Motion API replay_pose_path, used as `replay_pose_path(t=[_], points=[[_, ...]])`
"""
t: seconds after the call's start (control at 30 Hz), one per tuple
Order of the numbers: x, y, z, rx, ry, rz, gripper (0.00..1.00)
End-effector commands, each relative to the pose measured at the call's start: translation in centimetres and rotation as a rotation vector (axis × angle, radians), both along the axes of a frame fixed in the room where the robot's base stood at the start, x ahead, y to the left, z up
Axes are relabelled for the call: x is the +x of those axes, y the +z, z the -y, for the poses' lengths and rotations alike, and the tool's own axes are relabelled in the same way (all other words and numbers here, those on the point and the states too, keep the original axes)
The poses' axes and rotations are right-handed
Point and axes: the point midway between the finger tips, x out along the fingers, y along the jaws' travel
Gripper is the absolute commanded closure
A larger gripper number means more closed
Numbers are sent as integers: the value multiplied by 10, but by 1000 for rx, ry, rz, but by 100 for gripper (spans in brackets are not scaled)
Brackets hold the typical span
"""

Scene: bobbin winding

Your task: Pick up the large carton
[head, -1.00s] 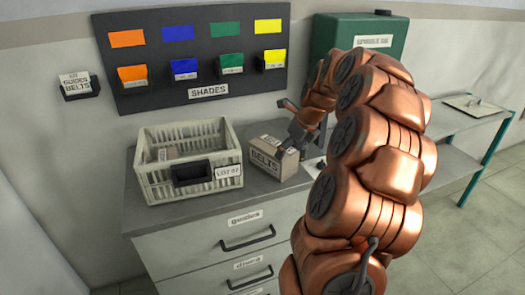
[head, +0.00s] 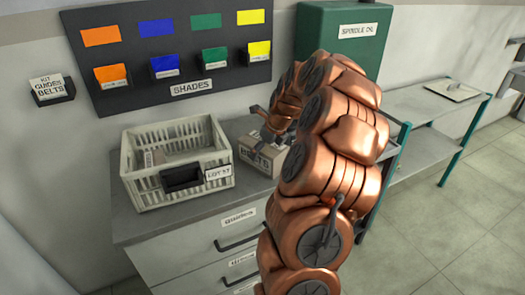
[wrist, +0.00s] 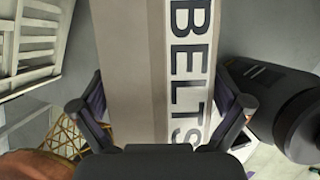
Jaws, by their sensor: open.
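The carton lettered BELTS (head: 262,159) stands on the grey cabinet top, just right of the white crate. It also fills the middle of the wrist view (wrist: 135,60), with its lettering running down the picture. I take it for the large carton. My gripper (head: 268,130) is at the carton's top in the head view, partly hidden by my arm. In the wrist view my gripper (wrist: 160,112) is open, with one finger on each side of the carton. I cannot tell whether the fingers touch it.
The white slatted crate (head: 140,185), labelled LOT 57, stands close on the carton's left. The SHADES board (head: 190,90) hangs on the wall behind. A green SPINDLE OIL cabinet (head: 318,35) stands behind right. A dark rounded body (wrist: 285,105) is close right in the wrist view.

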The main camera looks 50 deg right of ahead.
Motion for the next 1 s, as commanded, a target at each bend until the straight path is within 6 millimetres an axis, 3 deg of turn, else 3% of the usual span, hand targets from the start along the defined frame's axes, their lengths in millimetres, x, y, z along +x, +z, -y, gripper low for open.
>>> replay_pose_path(t=[0.33, 1.0], points=[[5, -10, -1, 0, 1, 2, 2], [4, -11, -2, 1, 2, -1, 72]])
